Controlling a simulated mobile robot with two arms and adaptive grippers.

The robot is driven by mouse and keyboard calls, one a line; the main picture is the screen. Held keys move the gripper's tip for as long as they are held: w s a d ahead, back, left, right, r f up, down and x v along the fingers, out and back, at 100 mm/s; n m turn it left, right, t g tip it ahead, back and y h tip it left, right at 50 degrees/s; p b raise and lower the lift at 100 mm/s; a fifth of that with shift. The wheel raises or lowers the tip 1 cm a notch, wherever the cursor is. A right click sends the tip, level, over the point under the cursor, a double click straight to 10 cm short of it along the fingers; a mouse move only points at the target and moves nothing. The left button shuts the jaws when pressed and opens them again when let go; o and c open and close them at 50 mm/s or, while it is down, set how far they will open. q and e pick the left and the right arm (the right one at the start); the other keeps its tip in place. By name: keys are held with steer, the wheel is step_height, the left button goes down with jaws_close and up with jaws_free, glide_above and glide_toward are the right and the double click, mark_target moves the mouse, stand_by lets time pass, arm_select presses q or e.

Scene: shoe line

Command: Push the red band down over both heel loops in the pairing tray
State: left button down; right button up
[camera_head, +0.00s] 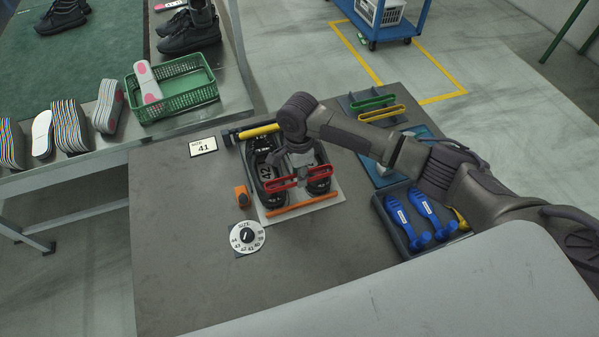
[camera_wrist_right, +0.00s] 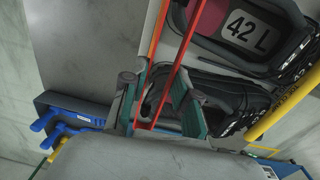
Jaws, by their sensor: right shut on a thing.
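The left shoe (camera_head: 259,161) carries a 42 label, readable as 42 L in the right wrist view (camera_wrist_right: 290,50). The other shoe (camera_head: 321,187) is partly under my right gripper. My right gripper (camera_head: 301,172) points down and is shut on the red band, which also runs between its fingers in the right wrist view (camera_wrist_right: 172,72). The heel loops are too small or hidden to make out. My left gripper is not in view.
An orange bar (camera_head: 302,204) edges the tray's front and a yellow bar (camera_head: 259,131) its back. An orange block (camera_head: 242,196) and a size dial (camera_head: 247,237) stand to the left. Blue tools lie in a dark bin (camera_head: 400,241) at right. The table's front left is clear.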

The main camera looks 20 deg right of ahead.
steer(key=shift+f, duration=0.65)
steer(key=o, duration=0.9)
steer(key=shift+o, duration=0.2)
steer(key=shift+r, duration=0.1)
step_height(320, 180, up, 9)
steer(key=p, duration=1)
stand_by(0.6)
